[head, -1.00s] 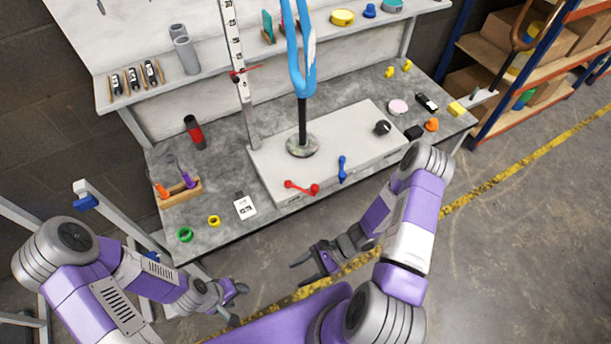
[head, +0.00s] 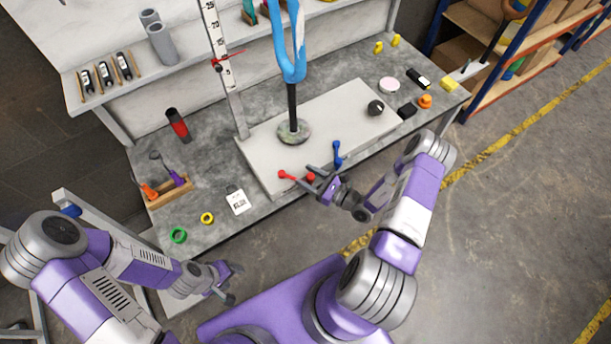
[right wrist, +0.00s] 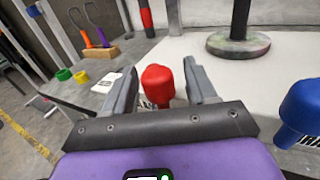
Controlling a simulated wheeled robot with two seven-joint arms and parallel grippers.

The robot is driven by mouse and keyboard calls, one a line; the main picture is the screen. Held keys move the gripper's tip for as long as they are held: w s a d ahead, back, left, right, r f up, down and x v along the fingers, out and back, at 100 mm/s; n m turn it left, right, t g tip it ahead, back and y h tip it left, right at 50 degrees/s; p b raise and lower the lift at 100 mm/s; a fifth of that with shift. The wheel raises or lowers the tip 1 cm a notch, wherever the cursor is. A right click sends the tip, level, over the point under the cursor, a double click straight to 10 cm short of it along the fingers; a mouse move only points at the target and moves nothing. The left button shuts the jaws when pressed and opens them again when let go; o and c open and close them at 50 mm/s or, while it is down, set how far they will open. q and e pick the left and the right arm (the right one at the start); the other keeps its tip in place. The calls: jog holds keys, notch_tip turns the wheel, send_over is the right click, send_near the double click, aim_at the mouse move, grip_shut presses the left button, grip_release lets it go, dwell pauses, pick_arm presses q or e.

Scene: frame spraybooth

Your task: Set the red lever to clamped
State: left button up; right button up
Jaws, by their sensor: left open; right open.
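The red lever (head: 295,177) is on the front edge of the white base box (head: 340,120) in the head view, lying roughly sideways with a knob at each end. My right gripper (head: 312,178) is open at its right end. In the right wrist view a red knob of the lever (right wrist: 158,84) shows between the open fingers of my right gripper (right wrist: 160,85), with a gap on each side. A label behind the knob is mostly hidden. My left gripper (head: 232,283) is open and empty, low in front of the bench and away from the lever.
A blue lever (head: 337,153) stands just right of the red one and also shows in the right wrist view (right wrist: 303,112). A blue fork frame rises from a post on a round foot (head: 294,131). A white card (head: 237,201) and yellow ring (head: 207,218) lie at left.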

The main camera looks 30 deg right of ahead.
jog(key=shift+w+a, duration=0.3)
jog(key=shift+w, duration=0.15)
jog(key=shift+c, duration=0.3)
grip_shut()
jog(key=shift+a, duration=0.15)
